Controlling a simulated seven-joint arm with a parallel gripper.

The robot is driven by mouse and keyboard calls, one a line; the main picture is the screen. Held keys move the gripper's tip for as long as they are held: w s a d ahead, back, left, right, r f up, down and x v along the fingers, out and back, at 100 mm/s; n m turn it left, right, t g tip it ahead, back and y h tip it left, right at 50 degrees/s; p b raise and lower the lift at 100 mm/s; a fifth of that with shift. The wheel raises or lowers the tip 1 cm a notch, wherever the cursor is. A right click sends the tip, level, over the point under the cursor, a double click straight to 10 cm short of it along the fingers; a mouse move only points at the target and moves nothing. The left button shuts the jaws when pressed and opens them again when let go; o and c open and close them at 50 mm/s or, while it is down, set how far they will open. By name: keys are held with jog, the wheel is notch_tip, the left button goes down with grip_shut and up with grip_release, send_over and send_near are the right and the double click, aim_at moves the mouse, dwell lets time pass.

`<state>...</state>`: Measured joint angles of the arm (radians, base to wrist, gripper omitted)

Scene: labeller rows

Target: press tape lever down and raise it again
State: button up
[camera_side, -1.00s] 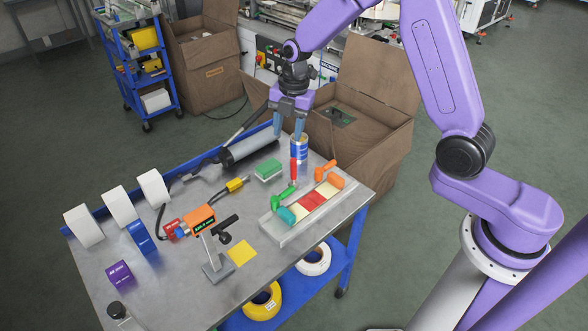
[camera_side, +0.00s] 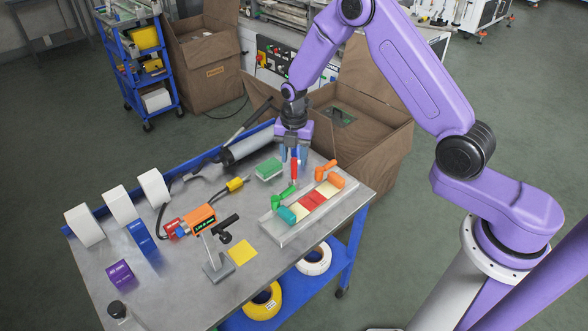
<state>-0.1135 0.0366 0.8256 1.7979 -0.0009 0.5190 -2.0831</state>
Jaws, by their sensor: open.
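A grey lever block (camera_side: 322,221) on the bench carries several coloured levers. The red lever (camera_side: 294,169) stands upright. The orange lever (camera_side: 327,169), green lever (camera_side: 284,196) and teal lever (camera_side: 288,215) lie lower. I cannot tell which is the tape lever. My gripper (camera_side: 294,155) is open and points down at the red lever's top, with one finger to each side of it in this view. Whether it touches the lever is unclear. A blue-and-white can behind is mostly hidden by the gripper.
A green-topped block (camera_side: 269,170) and a yellow connector (camera_side: 236,185) lie left of the levers. A cardboard box (camera_side: 385,125) stands behind.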

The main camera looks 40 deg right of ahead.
aim_at(294, 180)
jog(key=shift+f, duration=2.75)
grip_shut()
